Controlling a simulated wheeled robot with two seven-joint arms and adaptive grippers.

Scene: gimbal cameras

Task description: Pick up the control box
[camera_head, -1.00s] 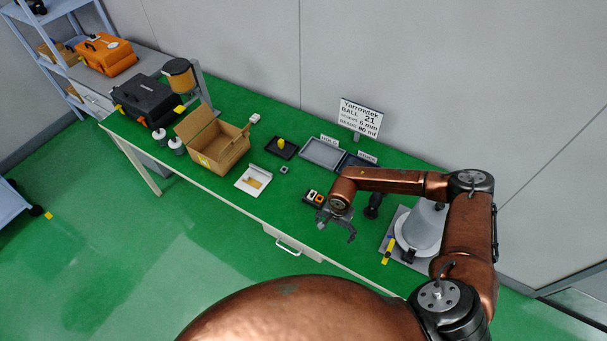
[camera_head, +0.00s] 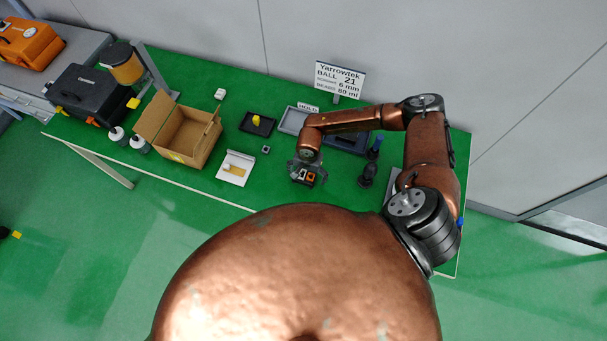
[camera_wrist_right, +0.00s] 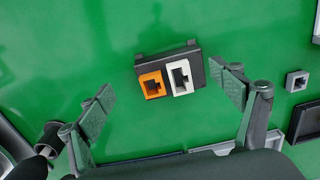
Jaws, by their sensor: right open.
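The control box, taken to be the small dark box with an orange and a white socket-like part (camera_head: 305,176), lies on the green table near its front edge. In the right wrist view the control box (camera_wrist_right: 168,74) shows between and beyond the fingers. My right gripper (camera_head: 306,172) is open above the control box and partly covers it in the head view. In the wrist view my right gripper (camera_wrist_right: 162,84) has a finger on each side, with green surface showing between each finger and the box. My left gripper is not in view.
An open cardboard box (camera_head: 207,150) and a white tray (camera_head: 235,168) stand left of the control box. A small grey cube (camera_head: 266,149) is nearby. A dark stand (camera_head: 367,177) is close on the right. Dark trays (camera_head: 258,124) and a sign (camera_head: 340,79) are behind.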

